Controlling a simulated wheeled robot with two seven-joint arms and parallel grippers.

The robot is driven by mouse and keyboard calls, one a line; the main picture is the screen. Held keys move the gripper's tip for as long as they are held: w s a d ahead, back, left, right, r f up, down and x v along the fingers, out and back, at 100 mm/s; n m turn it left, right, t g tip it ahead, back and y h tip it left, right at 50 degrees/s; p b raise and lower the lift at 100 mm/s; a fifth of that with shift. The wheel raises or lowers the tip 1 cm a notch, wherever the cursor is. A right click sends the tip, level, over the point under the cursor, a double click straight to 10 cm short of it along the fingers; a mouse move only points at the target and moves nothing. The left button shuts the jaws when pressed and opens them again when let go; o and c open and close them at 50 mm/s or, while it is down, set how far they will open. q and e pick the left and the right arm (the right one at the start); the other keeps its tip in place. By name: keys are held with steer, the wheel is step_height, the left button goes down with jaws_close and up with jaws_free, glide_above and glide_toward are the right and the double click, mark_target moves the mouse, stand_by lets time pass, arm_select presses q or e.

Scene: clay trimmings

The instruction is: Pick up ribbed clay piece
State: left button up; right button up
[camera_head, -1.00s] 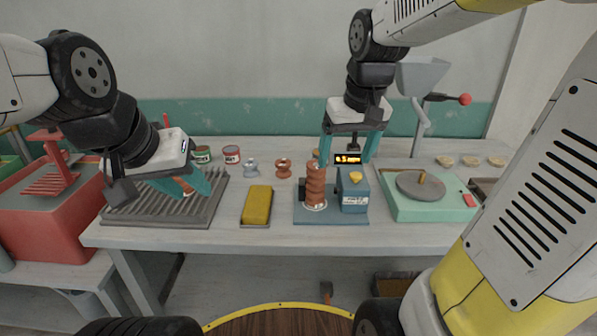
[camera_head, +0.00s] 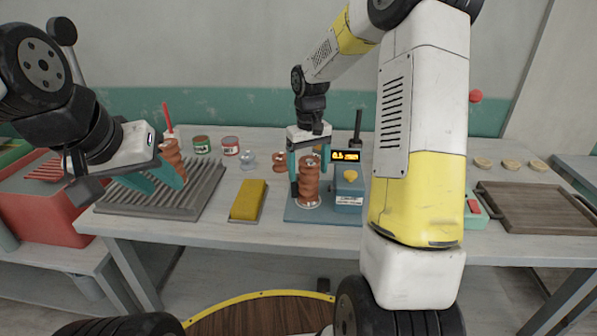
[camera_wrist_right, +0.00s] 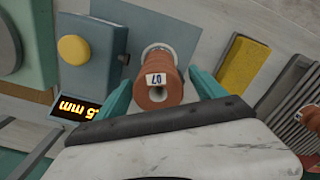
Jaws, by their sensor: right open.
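A brown ribbed clay piece (camera_head: 309,190) stands upright on a blue gauge base (camera_head: 340,214). In the right wrist view the piece (camera_wrist_right: 158,92) shows its end with a "07" label. My right gripper (camera_head: 308,178) is open, with its teal fingers either side of the piece. In the wrist view a gap shows between the piece and the fingers. My left gripper (camera_head: 160,185) is over the grey ridged rack (camera_head: 205,200). Another ribbed clay piece (camera_head: 172,152) is at its fingers, partly hidden; I cannot tell whether it is held.
The gauge's box with a yellow button (camera_head: 350,176) and lit display (camera_head: 345,156) stands close right of the piece. A yellow block (camera_head: 248,200) lies to the left. A wooden board (camera_head: 535,207) lies at right.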

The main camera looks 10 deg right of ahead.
step_height(320, 180, down, 4)
steer(key=shift+d+r, duration=0.1)
steer(key=shift+r, duration=0.05)
jaws_close()
stand_by(0.3)
